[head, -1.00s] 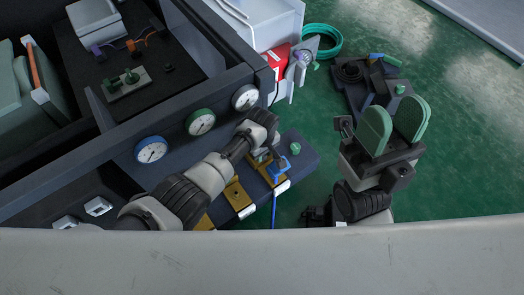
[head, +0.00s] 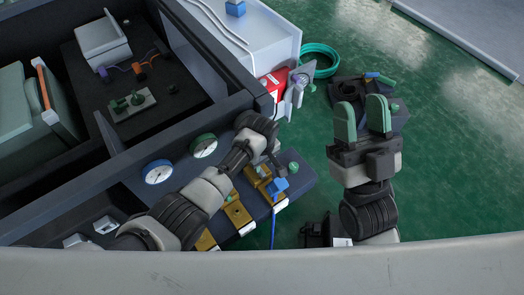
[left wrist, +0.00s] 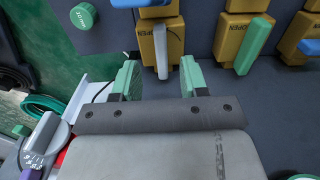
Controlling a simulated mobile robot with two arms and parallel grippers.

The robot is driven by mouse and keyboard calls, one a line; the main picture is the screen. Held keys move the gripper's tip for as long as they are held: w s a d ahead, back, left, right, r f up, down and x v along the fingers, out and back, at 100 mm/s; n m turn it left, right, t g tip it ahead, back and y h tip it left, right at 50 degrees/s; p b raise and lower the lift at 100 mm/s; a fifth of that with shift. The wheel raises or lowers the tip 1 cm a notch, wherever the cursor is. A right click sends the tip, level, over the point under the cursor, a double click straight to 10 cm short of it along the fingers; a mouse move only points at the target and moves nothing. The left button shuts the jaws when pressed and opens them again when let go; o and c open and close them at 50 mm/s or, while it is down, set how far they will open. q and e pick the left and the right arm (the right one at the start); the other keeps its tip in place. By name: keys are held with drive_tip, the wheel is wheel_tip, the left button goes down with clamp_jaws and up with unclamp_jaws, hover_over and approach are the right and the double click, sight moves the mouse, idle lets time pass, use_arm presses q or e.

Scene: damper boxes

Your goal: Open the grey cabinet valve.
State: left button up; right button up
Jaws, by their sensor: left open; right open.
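In the left wrist view a grey lever (left wrist: 161,55) stands on a gold valve block (left wrist: 174,40) marked OPEN. My left gripper (left wrist: 159,70) is open, with one green fingertip on each side of the lever's lower end. Gaps show on both sides, so the fingers look apart from it; depth is hard to tell. In the head view my left arm reaches over the gold valves (head: 234,212) on the dark bench, and its fingertips are mostly hidden. My right gripper (head: 361,117) is open and empty, pointing up above the green floor.
Beside the grey lever stands a valve with a green lever (left wrist: 253,45); blue handles (left wrist: 155,12) are close by. A round green knob (left wrist: 83,16) is at the upper left. Gauges (head: 158,172) line the bench. A teal hose coil (head: 320,58) lies on the floor.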

sight(262, 172)
use_arm(q)
wheel_tip(262, 172, up, 3)
drive_tip(key=shift+p, duration=0.65)
drive_tip(key=shift+r, duration=0.25)
use_arm(e)
drive_tip(key=shift+w+f+g+h, duration=0.45)
drive_tip(key=shift+w+f+g, duration=0.45)
drive_tip(key=shift+f+g, duration=0.35)
drive_tip(key=shift+w+f+g+h, duration=0.45)
drive_tip(key=shift+w+f+g, duration=0.55)
drive_tip(key=shift+g, duration=0.35)
drive_tip(key=shift+s, duration=0.1)
